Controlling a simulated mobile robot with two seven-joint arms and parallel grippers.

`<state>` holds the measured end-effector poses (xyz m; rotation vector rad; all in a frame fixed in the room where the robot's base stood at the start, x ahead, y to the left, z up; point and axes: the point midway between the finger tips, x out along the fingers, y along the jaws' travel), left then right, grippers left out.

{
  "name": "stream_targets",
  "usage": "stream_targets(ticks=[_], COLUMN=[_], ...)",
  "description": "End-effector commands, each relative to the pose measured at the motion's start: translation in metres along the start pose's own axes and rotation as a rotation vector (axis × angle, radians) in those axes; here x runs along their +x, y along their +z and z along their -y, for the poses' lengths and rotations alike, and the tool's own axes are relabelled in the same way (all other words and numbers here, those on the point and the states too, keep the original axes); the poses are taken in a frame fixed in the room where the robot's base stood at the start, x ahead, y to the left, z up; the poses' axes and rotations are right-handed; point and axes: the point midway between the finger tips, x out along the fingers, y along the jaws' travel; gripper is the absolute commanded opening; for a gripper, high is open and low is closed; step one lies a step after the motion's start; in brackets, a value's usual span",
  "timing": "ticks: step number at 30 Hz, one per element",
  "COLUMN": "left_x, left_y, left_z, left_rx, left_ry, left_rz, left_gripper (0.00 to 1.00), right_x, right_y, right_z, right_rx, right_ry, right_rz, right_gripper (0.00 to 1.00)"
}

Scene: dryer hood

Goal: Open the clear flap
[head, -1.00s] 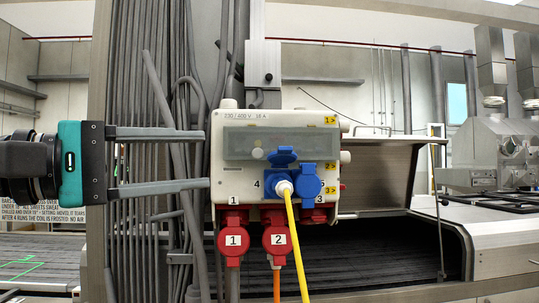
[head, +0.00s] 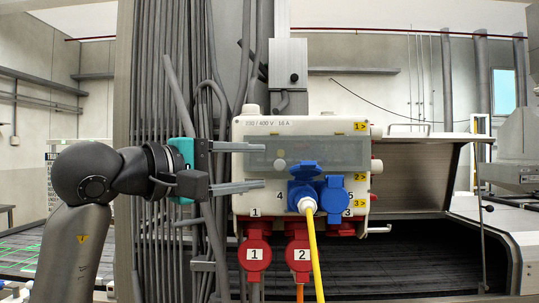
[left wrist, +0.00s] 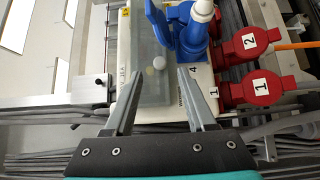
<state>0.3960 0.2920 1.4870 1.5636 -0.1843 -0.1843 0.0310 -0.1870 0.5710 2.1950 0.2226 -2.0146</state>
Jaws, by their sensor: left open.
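The clear flap (head: 342,151) is a greyish see-through window, lying shut across the upper front of a white socket box (head: 247,199). It also shows in the left wrist view (left wrist: 149,88). A round white knob (head: 280,163) shows at its left part. My left gripper (head: 265,166) is open and empty, pointing right. In the left wrist view the flap and knob appear between and beyond the fingertips. I cannot tell whether a finger touches. My right gripper is not in view.
A blue plug with a yellow cable (head: 314,250) sits in a socket under the flap, its blue lid (head: 304,172) raised. Red plugs (head: 255,258) hang below the box. Grey vertical pipes (head: 160,100) stand at its left. An open metal hood (head: 412,175) is at the right.

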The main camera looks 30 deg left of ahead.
Motion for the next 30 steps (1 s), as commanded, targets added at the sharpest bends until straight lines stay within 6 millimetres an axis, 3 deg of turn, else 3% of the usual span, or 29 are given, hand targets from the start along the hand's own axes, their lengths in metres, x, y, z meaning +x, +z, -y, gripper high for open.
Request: stream_targets(ticks=[3,9,20,30], left_x=[0.019,0.039,0.044,0.043], left_y=[0.001,0.0,0.0,0.0], left_z=[-0.002,-0.001,0.0,0.0], left_rx=[-0.003,-0.003,0.0,-0.001], left_ry=[0.0,0.002,0.0,0.0], left_rz=[0.003,0.001,0.001,0.001], left_gripper=[0.56,0.56,0.56,0.18], right_x=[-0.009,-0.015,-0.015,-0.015], right_y=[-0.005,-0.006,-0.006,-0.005], right_z=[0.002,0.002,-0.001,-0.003], right_rx=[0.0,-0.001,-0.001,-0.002], right_ry=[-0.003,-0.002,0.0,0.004], right_rz=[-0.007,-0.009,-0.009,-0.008], right_gripper=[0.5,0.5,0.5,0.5])
